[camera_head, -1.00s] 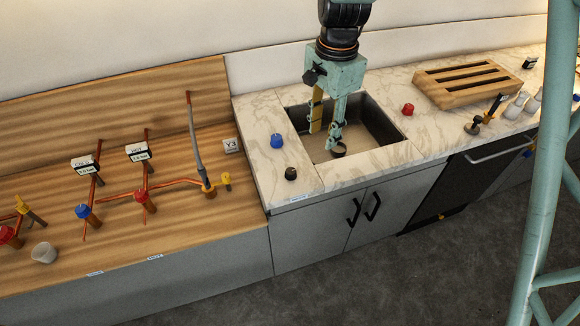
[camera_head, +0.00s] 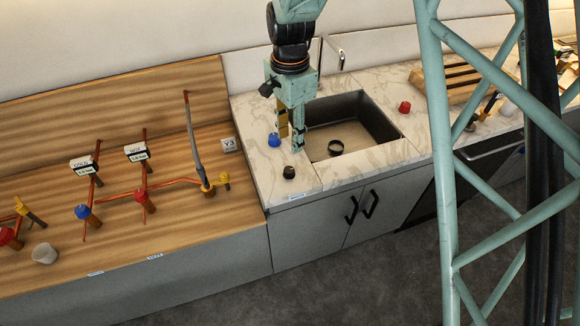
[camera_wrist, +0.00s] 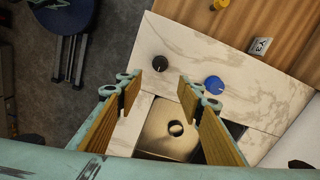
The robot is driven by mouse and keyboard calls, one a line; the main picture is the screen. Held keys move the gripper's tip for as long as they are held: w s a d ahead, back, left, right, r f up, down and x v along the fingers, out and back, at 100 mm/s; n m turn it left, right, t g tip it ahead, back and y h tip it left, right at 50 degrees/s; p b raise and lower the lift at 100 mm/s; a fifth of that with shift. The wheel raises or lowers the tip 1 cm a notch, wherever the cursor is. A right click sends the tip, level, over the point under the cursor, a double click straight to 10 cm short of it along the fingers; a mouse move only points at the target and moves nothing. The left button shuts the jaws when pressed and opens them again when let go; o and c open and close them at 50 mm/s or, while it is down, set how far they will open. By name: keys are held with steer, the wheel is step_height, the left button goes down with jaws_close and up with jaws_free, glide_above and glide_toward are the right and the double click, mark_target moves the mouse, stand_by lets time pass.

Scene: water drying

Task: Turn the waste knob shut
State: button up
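A dark knob (camera_head: 289,172) stands on the front left of the marble counter, beside the sink; I take it for the waste knob. It also shows in the wrist view (camera_wrist: 160,63), just beyond the gap between my fingers. My gripper (camera_head: 291,140) is open and empty, above the counter left of the sink and apart from the dark knob. Both yellow-padded fingers show spread in the wrist view (camera_wrist: 160,85). The sink (camera_head: 375,115) has a round drain piece (camera_head: 336,147) on its floor.
A blue knob (camera_head: 274,140) stands close behind the dark knob, beside my gripper. A red knob (camera_head: 404,107) is right of the sink. Left, a wooden bench carries copper pipes and a yellow valve (camera_head: 224,178). A slatted wooden rack (camera_head: 440,84) lies at the right.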

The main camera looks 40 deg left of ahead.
mark_target(290, 169)
steer(key=shift+f, duration=6.8)
steer(key=c, duration=0.9)
